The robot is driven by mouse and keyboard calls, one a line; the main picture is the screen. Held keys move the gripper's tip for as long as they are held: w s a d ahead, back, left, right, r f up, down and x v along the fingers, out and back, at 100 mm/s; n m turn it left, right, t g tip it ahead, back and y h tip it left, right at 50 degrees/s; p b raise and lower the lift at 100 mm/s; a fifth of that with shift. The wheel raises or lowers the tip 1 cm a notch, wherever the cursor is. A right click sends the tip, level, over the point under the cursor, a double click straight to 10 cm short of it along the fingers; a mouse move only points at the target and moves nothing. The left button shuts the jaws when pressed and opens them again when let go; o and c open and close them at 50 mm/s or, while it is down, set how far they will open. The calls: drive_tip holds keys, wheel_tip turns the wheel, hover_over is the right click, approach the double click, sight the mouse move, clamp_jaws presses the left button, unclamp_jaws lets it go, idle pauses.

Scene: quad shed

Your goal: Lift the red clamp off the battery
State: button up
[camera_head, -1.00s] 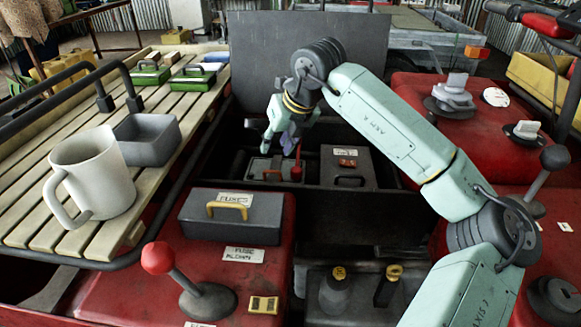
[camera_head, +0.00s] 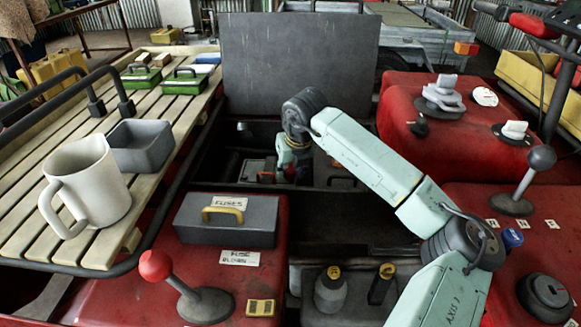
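The battery (camera_head: 252,167) sits in the dark bay behind the grey lidded box, partly hidden by my arm. A small red part (camera_head: 266,177) shows at its front; I cannot tell whether it belongs to the clamp. My gripper (camera_head: 289,172) is low in the bay at the battery's right side, pointing down, below my wrist. The red clamp is not clearly visible; my gripper and wrist cover the spot where a red upright part stood. The fingers are small and dark here, so I cannot see whether they are open or hold anything.
A grey box with a yellow handle (camera_head: 230,222) and a red-knobbed lever (camera_head: 156,266) stand in front. An upright dark panel (camera_head: 300,65) closes the back. The slatted rack (camera_head: 30,232) on the left carries a white mug (camera_head: 90,180) and a grey tray (camera_head: 145,145).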

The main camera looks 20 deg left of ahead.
clamp_jaws()
idle(0.5)
